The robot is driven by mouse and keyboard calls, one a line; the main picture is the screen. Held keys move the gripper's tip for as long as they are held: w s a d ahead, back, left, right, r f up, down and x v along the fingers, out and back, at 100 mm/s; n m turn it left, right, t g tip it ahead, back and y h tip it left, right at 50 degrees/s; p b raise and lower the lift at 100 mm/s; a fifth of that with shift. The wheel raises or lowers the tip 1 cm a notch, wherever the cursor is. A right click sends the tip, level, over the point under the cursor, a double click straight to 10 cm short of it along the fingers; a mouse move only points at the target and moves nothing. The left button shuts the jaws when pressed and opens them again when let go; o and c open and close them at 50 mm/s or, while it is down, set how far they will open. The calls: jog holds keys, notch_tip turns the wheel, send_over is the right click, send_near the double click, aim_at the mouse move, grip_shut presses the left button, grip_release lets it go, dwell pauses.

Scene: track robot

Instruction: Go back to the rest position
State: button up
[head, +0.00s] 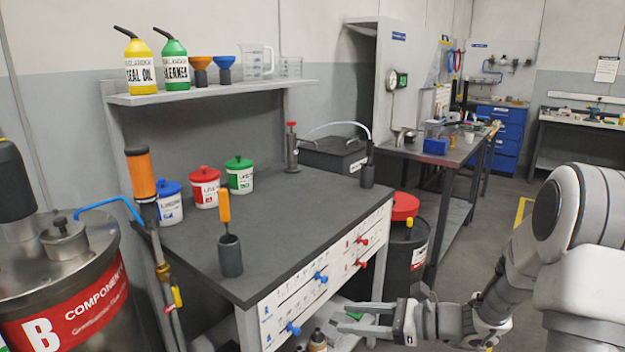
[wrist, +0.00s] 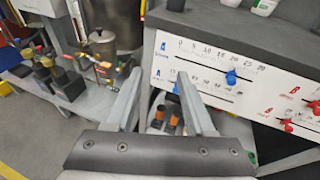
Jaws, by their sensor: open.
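My gripper (head: 366,318) is at the lower middle of the head view, in front of the bench's right front corner and lower than its top. In the wrist view my gripper (wrist: 160,95) has its two fingers apart, with nothing held between them. Beyond the fingers is the bench's white front panel (wrist: 225,85), with scales and blue and red slider knobs. The panel (head: 335,262) also shows in the head view. My arm comes in from the right side of the head view.
The bench top (head: 290,225) carries three lidded tubs and an orange-handled tool in a dark cup (head: 230,255). A drum marked B (head: 70,290) stands at left. A dark drum with a red lid (head: 408,245) stands behind my gripper. Open floor lies right of the far tables.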

jog(key=s+a+r+n+g+h, duration=0.2)
jog(key=s+r+n+h, duration=0.1)
jog(key=s+n, duration=0.3)
jog(key=s+a+r+n+g+h, duration=0.1)
jog(key=s+r+n+g+h, duration=0.2)
jog(key=s+n, duration=0.3)
jog(key=s+d+r+n+t+h, duration=0.5)
jog(key=s+d+r+n+h, duration=0.25)
jog(key=s+n, duration=0.2)
notch_tip(320, 180, up, 18)
jog(key=p, duration=1.8)
jog(key=shift+s+d+f, duration=0.15)
jog(key=shift+s+d, duration=0.15)
jog(key=shift+d, duration=0.05)
